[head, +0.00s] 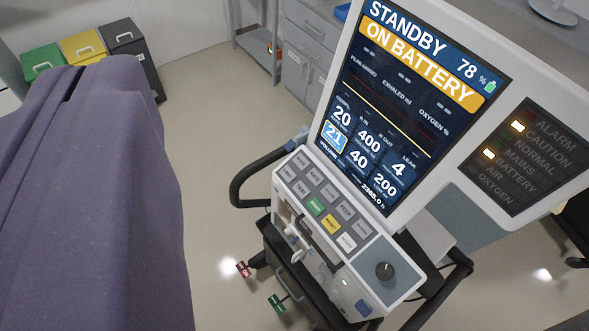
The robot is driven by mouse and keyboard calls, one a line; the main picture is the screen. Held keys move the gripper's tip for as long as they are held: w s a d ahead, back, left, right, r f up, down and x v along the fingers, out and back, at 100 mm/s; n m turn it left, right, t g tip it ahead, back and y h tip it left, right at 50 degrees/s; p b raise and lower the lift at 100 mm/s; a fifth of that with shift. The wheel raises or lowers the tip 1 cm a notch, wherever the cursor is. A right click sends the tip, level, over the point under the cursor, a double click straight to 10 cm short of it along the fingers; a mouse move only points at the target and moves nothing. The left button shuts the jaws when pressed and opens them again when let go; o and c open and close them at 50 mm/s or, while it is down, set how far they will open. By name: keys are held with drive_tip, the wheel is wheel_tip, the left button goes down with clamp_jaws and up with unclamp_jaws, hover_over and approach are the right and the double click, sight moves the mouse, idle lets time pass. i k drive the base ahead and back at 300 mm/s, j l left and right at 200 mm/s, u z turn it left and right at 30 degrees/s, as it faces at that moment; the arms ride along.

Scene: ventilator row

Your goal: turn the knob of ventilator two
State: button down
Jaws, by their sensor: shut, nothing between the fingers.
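My gripper (78,80), large and purple-grey at the left, is shut and empty. In the picture it is well left of the knob and apart from it.
A key panel (317,206) lies left of the knob. The lamp panel (519,157) shows amber lights. A black handle (240,185) juts out at the ventilator's left. Coloured bins (82,44) stand at upper left.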

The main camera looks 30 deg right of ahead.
sight(384, 271)
drive_tip(key=j+z, duration=0.15)
drive_tip(key=z, duration=0.25)
drive_tip(key=k+j+z, duration=0.1)
drive_tip(key=z, duration=0.35)
drive_tip(key=k+j+z, duration=0.25)
drive_tip(key=k+j, duration=0.3)
drive_tip(key=k+j+z, duration=0.25)
drive_tip(key=k+j, duration=0.35)
